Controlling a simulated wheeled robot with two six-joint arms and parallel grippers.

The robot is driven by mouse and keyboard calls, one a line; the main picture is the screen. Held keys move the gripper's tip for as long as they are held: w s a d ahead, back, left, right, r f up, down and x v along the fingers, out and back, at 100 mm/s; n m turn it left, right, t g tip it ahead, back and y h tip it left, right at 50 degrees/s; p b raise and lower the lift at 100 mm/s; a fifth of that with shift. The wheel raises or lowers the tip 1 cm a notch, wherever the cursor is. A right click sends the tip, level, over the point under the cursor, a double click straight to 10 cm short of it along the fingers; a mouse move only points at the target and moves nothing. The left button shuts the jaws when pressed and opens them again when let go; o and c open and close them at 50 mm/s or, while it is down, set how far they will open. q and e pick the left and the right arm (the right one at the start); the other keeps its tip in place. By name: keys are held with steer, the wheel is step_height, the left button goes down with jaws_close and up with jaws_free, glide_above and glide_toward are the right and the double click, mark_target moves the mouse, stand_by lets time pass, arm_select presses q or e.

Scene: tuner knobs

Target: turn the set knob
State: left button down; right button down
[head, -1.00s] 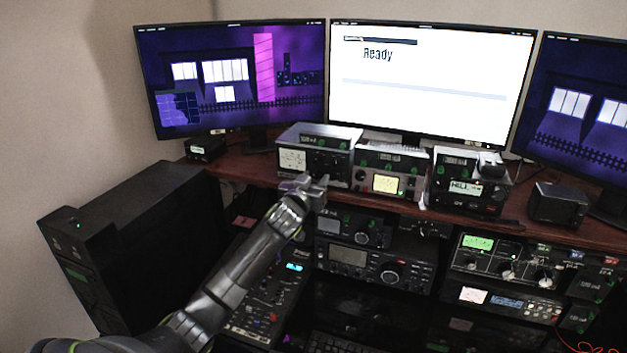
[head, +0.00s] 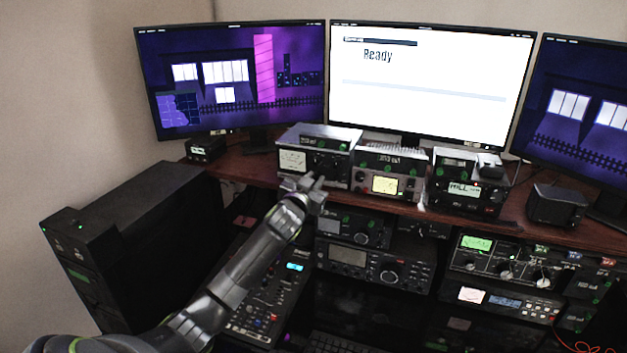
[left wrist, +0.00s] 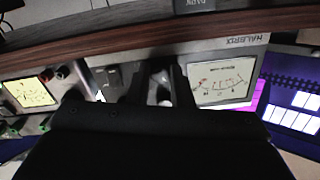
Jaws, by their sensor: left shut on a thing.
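A grey tuner box (head: 318,165) stands on the wooden shelf below the gap between the left and middle monitors. It has a white meter at its left and dark knobs to the right of it. My left gripper (head: 312,183) is at the lower front of this tuner. In the left wrist view, the tuner's meter (left wrist: 221,82) shows just right of my left gripper (left wrist: 159,90). The two dark fingers are shut on a knob (left wrist: 161,92) between them; the knob is mostly hidden by the gripper. I cannot read its label. My right gripper is not in view.
A second tuner with a lit yellow meter (head: 384,185) and a dark radio (head: 463,190) stand right of the first one. More radios (head: 375,266) sit below the shelf edge. A black tower (head: 125,235) stands at the left.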

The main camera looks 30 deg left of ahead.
arm_select(q)
steer(key=c, duration=1.3)
jaws_free()
steer(key=shift+s, duration=0.1)
steer(key=b+v, duration=0.3)
steer(key=v, duration=1.4)
steer(key=shift+b, duration=0.3)
steer(key=shift+s, duration=0.1)
